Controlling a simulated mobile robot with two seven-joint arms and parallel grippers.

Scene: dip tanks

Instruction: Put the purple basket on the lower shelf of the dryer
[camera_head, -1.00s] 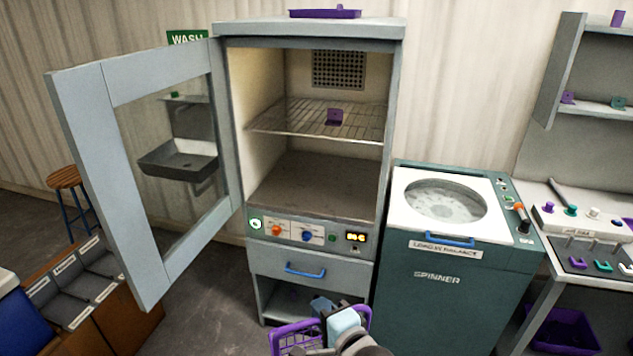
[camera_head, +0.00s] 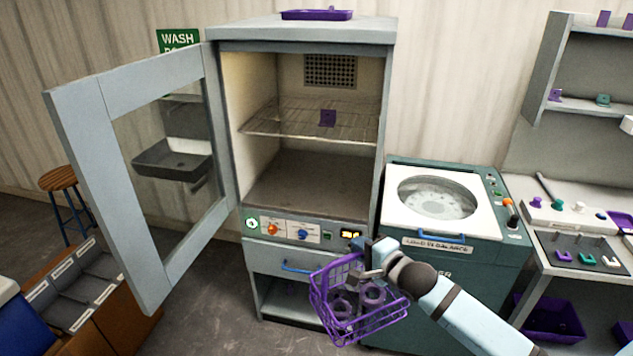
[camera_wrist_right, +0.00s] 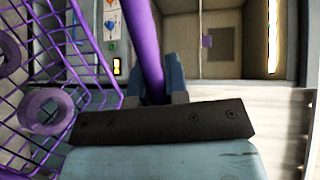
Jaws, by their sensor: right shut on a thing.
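The purple wire basket (camera_head: 345,300) hangs in front of the dryer's lower part, tilted, with purple ring-shaped parts (camera_head: 372,294) in it. My right gripper (camera_head: 368,262) is shut on the basket's rim or handle; in the right wrist view a purple bar (camera_wrist_right: 148,50) runs between its fingers (camera_wrist_right: 157,88). The dryer (camera_head: 305,230) stands open, its glazed door (camera_head: 160,170) swung out to the left. Its lower shelf (camera_head: 310,182) is a bare flat floor. My left gripper is not in view.
The spinner (camera_head: 440,210) stands close at the dryer's right. A purple tray (camera_head: 316,15) lies on top of the dryer. A sink (camera_head: 172,160) shows through the door glass. A bench with parts (camera_head: 585,250) is at the far right.

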